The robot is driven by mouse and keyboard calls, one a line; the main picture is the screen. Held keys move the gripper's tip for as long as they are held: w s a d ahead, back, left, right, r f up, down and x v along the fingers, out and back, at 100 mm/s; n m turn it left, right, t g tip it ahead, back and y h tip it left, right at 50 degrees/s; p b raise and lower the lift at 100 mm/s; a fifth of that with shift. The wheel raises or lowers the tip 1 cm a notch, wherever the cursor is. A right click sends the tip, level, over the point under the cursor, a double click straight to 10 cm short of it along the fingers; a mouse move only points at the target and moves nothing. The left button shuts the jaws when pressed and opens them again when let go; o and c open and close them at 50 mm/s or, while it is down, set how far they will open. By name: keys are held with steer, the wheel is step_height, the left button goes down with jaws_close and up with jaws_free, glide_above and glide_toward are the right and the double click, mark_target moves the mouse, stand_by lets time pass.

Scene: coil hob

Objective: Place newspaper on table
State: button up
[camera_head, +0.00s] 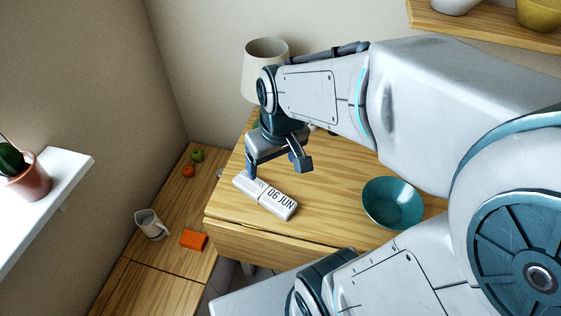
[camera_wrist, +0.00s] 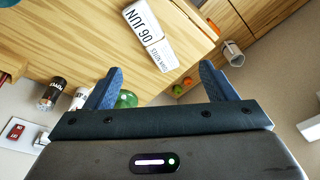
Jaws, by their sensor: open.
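A white printed item reading "06 JUN" (camera_head: 278,201), which may be the newspaper, lies on the wooden table (camera_head: 340,165) near its front left edge. It has two joined sections, and in the wrist view the item (camera_wrist: 150,33) lies beyond my fingertips. No other newspaper shows. My gripper (camera_head: 275,167) is open and empty, over the table at the item's far left end. The left finger overlaps that end in the head view; I cannot tell whether it touches. The wrist view shows my gripper (camera_wrist: 161,69) with its fingers wide apart.
A teal bowl (camera_head: 393,205) stands on the table to the right, and a lamp (camera_head: 265,62) behind my gripper. A wooden surface at left holds a jug (camera_head: 151,226), an orange block (camera_head: 193,240) and small fruit (camera_head: 188,171). A dark jar (camera_wrist: 53,96) shows in the wrist view.

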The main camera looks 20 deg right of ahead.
steer(key=s+r, duration=0.1)
steer(key=s+m, duration=0.1)
steer(key=s, duration=0.1)
steer(key=s+r+m, duration=0.1)
steer(key=shift+s+d+r+t+h, duration=0.15)
steer(key=shift+r+t+h, duration=0.15)
steer(key=shift+t, duration=0.1)
stand_by(0.9)
